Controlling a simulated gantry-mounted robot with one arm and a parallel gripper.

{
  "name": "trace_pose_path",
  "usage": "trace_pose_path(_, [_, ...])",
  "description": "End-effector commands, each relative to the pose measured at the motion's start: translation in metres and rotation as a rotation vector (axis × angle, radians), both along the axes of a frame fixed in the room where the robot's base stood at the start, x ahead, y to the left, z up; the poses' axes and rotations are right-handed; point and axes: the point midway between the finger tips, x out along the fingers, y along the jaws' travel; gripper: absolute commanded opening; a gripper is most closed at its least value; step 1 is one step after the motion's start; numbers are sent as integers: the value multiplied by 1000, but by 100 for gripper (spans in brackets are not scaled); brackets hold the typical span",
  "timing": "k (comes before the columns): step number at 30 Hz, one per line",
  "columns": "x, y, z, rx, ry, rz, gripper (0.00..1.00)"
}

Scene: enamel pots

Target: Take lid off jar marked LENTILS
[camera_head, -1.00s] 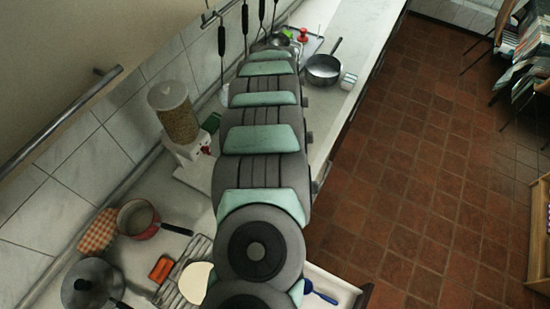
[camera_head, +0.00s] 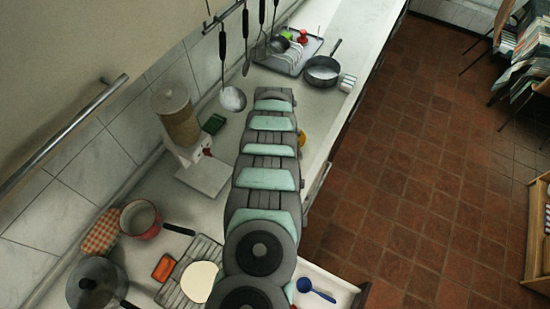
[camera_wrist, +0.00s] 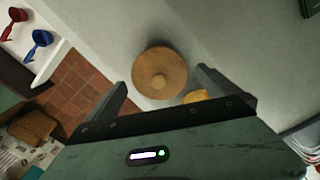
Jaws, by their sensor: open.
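A round wooden lid (camera_wrist: 160,73) with a small knob shows from above in the wrist view. It hides most of whatever is beneath it, and no LENTILS marking can be read. My gripper (camera_wrist: 160,82) is open, with one finger at the lid's lower left and one to its right. The lid appears between or just beyond the fingertips; I cannot tell the height gap. A yellow object (camera_wrist: 195,96) shows beside the lid, partly behind my gripper. In the head view my arm hides the lid and gripper, and a yellow-orange edge (camera_head: 302,138) peeks out on its right.
Utensils, including a ladle (camera_head: 232,99), hang above the counter. An open drawer holds a blue ladle (camera_head: 316,291).

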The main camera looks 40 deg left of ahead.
Motion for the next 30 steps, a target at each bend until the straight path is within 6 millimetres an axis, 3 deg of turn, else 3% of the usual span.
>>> trace_pose_path(4, [-1,0,-12,0,0,1,100])
trace_pose_path(13, [-1,-1,-14,-2,1,1,99])
trace_pose_path(30, [-1,-1,-14,-2,0,0,53])
